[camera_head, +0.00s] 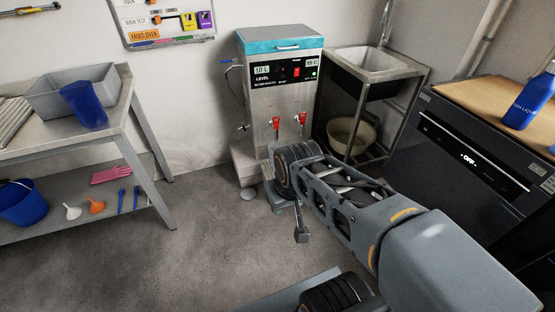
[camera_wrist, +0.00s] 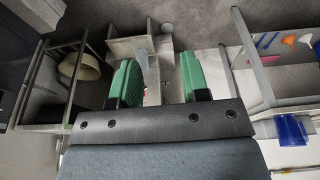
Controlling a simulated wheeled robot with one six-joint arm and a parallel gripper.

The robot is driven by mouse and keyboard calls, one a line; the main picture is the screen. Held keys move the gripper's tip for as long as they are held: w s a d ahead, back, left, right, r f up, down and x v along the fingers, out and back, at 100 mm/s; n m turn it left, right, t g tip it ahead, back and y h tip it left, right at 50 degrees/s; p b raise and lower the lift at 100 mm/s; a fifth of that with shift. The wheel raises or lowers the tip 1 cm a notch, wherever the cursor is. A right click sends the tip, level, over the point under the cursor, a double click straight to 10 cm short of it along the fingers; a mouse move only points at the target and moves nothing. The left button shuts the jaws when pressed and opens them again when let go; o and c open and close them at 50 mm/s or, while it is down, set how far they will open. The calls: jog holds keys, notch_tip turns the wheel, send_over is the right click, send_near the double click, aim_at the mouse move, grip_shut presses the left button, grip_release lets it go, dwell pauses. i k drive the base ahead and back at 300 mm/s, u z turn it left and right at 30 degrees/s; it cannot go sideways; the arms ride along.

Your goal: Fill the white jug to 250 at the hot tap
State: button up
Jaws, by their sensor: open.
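The water boiler (camera_head: 283,100) stands against the back wall, with a teal lid and a lit front panel. Two red-handled taps, a left one (camera_head: 276,124) and a right one (camera_head: 302,119), are on its front; I cannot read which is hot. My gripper (camera_wrist: 160,82) has green fingers spread apart in the wrist view. In the head view my arm reaches toward the boiler's front, and the gripper is partly hidden there. A pale shape shows between the fingers in the wrist view, too unclear to name. I cannot make out a white jug in either view.
A table (camera_head: 120,100) at left holds a grey tray (camera_head: 75,95) and a blue cup (camera_head: 83,105). A blue bucket (camera_head: 24,203) and funnels are on its lower shelf. A sink (camera_head: 370,62) with a basin (camera_head: 350,136) underneath is right of the boiler. A dark oven (camera_head: 470,150) stands at right.

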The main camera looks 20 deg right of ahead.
aim_at(276, 124)
jog(key=z, duration=0.2)
jog(key=i, duration=1.25)
jog(key=u, duration=0.4)
